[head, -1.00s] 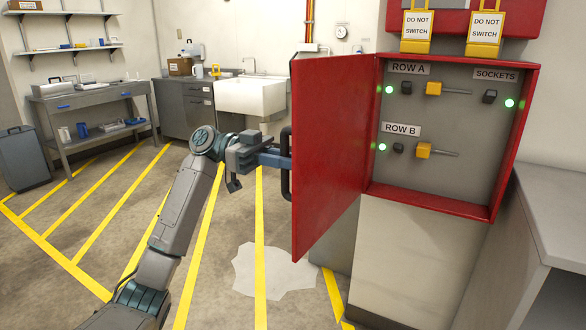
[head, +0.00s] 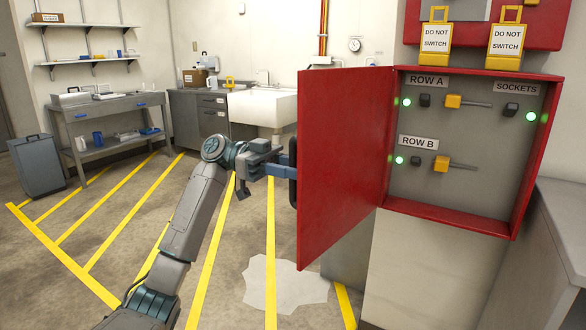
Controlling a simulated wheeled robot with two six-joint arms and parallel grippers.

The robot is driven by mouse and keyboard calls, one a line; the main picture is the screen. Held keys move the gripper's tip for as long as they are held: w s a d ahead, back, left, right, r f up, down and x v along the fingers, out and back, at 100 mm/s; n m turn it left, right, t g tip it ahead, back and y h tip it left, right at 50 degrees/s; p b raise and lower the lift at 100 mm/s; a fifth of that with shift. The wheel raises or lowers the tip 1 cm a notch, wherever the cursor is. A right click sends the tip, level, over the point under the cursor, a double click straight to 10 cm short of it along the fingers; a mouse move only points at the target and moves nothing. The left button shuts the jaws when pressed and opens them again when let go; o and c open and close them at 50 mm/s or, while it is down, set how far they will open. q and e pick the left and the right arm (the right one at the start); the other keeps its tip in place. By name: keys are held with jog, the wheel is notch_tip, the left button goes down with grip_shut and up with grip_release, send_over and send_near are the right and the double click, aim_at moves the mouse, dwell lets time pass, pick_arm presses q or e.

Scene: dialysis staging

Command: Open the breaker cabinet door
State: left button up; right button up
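The red breaker cabinet (head: 458,221) is on the right, with its door (head: 345,165) swung wide open to the left on its left-side hinge. The inside shows labels ROW A and ROW B, yellow and black switches and green lights. The dark door handle (head: 292,182) is at the door's free edge, partly hidden behind it. My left gripper (head: 284,167) reaches the handle from the left. Its blue fingers look closed together at the handle; the exact contact is partly hidden. My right gripper is not in view.
Two yellow DO NOT SWITCH tags (head: 437,40) hang above the cabinet. A grey counter (head: 565,215) stands at the right. A white sink (head: 263,106) and a workbench (head: 105,108) are at the back.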

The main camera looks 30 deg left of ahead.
pick_arm(q)
jog(key=a, duration=1)
jog(key=shift+a, duration=0.4)
